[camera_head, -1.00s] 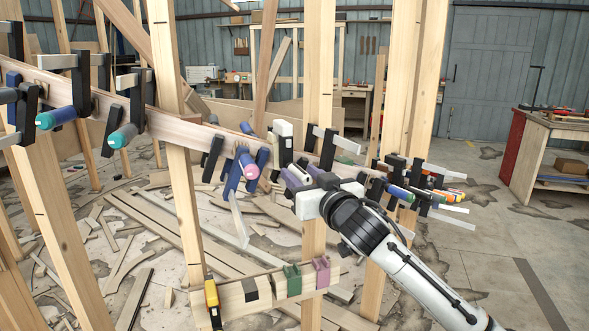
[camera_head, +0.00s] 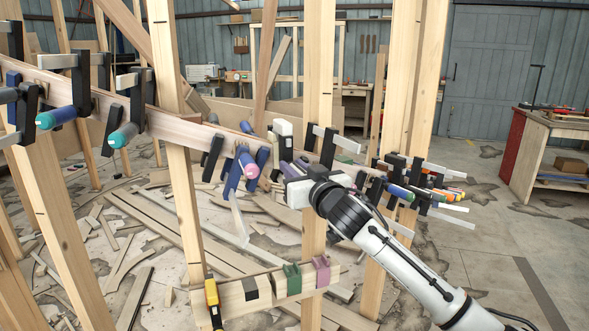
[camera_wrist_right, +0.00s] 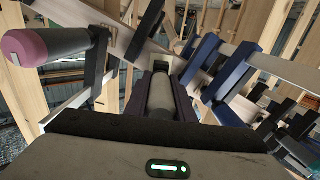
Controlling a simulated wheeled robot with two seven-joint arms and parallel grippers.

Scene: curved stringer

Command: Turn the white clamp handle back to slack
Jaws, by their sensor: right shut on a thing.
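The white clamp (camera_head: 283,127) sits on the curved wooden stringer (camera_head: 192,131) near the middle of the head view, left of an upright post. Its handle is hidden by my gripper there. In the right wrist view the pale grey-white handle (camera_wrist_right: 160,93) lies lengthwise between the two dark purple fingers. My right gripper (camera_head: 287,167) is shut on it; it also shows in the wrist view (camera_wrist_right: 160,100). My left gripper is not in view.
A clamp with a pink-tipped handle (camera_head: 248,164) hangs close on the left, also in the wrist view (camera_wrist_right: 52,45). More clamps crowd the stringer on both sides. Wooden posts (camera_head: 318,70) stand close by.

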